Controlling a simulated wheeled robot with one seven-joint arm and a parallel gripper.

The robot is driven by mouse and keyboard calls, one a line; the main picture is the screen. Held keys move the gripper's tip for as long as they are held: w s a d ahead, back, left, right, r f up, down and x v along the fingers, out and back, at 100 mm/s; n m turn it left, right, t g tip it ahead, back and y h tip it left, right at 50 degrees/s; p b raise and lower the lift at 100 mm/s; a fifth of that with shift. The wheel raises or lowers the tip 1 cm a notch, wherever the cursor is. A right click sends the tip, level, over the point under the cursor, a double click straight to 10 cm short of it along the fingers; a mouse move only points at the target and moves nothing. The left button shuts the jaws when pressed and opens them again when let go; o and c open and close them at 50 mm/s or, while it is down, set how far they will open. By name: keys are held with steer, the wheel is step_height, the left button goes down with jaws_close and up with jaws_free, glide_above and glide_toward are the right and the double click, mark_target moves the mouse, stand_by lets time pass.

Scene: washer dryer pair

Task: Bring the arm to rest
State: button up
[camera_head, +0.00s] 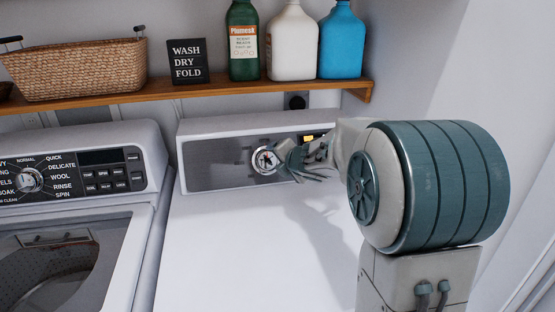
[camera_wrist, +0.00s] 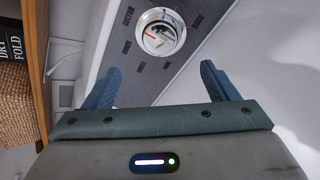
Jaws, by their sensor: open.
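My arm reaches in from the right in the head view, over the white top of the right machine. My gripper (camera_head: 290,160) is at the right machine's control panel (camera_head: 215,163), close to the round silver dial (camera_head: 265,159). In the wrist view my gripper (camera_wrist: 165,88) shows two blue fingers spread wide with nothing between them. The dial (camera_wrist: 160,33) lies beyond the fingertips there, with a red mark on its face. I cannot tell from these views whether a fingertip touches the panel.
A wooden shelf (camera_head: 190,96) runs above the machines with a woven basket (camera_head: 85,70), a black sign (camera_head: 187,62) and several bottles. The left washer (camera_head: 75,225) has its own dial panel. A white wall (camera_head: 425,60) stands at right. The right machine's top (camera_head: 235,255) is clear.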

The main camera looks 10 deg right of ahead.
steer(key=shift+s+r, duration=0.2)
steer(key=shift+s, duration=0.3)
steer(key=shift+d, duration=0.1)
steer(key=s+d+m+g+h, duration=0.2)
steer(key=s+m+h, duration=0.1)
steer(key=s+m, duration=0.5)
steer(key=s+d+m+g+h, duration=0.2)
steer(key=s+m, duration=0.6)
steer(key=s, duration=0.1)
steer(key=s+a+f+m+g+y, duration=0.1)
steer(key=s+a+f+m, duration=0.1)
steer(key=s, duration=0.3)
steer(key=s+a+f+m+g+y+p, duration=0.1)
steer(key=s+a+f+m+g, duration=0.1)
steer(key=s+m, duration=0.2)
steer(key=s+a+f+m+g+y, duration=0.1)
steer(key=s+m, duration=0.3)
steer(key=s, duration=0.4)
steer(key=shift+s+a+f+g, duration=0.15)
steer(key=shift+a+f+g, duration=0.55)
steer(key=shift+a, duration=0.05)
